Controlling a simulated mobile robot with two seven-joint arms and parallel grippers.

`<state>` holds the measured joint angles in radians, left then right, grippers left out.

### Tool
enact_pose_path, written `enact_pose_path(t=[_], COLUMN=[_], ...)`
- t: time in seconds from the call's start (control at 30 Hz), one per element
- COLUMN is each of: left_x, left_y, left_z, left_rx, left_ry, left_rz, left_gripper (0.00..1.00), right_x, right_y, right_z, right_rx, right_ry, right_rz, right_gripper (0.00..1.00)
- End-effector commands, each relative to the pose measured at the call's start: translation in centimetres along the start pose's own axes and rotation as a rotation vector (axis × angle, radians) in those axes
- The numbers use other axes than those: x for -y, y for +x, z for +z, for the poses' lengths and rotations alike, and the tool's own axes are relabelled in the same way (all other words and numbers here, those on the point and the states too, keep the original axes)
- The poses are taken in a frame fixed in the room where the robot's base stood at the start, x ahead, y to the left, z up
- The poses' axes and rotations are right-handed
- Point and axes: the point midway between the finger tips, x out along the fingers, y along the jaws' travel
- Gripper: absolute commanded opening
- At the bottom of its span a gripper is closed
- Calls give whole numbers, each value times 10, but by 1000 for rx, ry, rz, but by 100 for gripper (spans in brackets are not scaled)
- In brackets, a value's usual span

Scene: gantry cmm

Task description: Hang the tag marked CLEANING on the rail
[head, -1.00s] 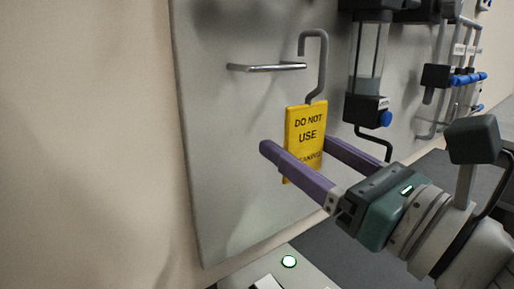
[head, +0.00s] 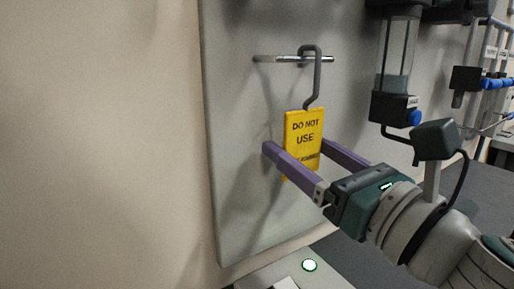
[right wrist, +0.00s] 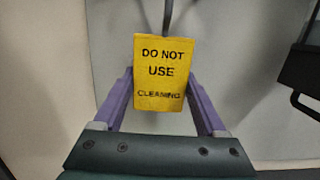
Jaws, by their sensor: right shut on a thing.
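The yellow tag (head: 303,126) reads DO NOT USE, with a lower line that reads CLEANING in the right wrist view (right wrist: 164,75). A grey wire hook (head: 318,78) rises from its top. My right gripper (head: 297,146) is shut on the tag, its purple fingers on either side of the lower part. The tag hangs upright in front of the panel. The metal rail (head: 272,58) sticks out from the panel. The hook's bend crosses the rail near its right part in the head view; I cannot tell whether it touches the rail. My left gripper is not in view.
The grey panel (head: 235,170) stands behind the tag. A clear-bowled filter unit (head: 397,60) with a blue knob is right of the rail. Pipes with blue valves (head: 494,84) are further right. A lit button (head: 309,265) sits on a box below.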

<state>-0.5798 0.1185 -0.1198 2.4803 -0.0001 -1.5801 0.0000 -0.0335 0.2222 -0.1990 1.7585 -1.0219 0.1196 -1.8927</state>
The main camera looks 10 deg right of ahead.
Motion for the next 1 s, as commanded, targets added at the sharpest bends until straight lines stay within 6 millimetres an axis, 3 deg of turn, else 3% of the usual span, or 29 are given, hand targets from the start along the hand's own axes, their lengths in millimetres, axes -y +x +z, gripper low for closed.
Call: enact_pose_path(t=[0.2,0.23,0.43,0.77,1.0], left_x=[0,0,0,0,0], left_y=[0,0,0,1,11], left_z=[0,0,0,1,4], left_rx=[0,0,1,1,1], left_ry=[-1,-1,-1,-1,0], left_rz=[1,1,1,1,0], left_gripper=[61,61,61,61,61], right_x=[0,0,0,0,0], right_y=[0,0,0,-5,-42], right_z=[0,0,0,-1,-4], right_rx=[0,0,0,-1,-3], right_ry=[0,0,0,0,0], right_rz=[0,0,0,0,1], right_gripper=[38,76,99,100,100])
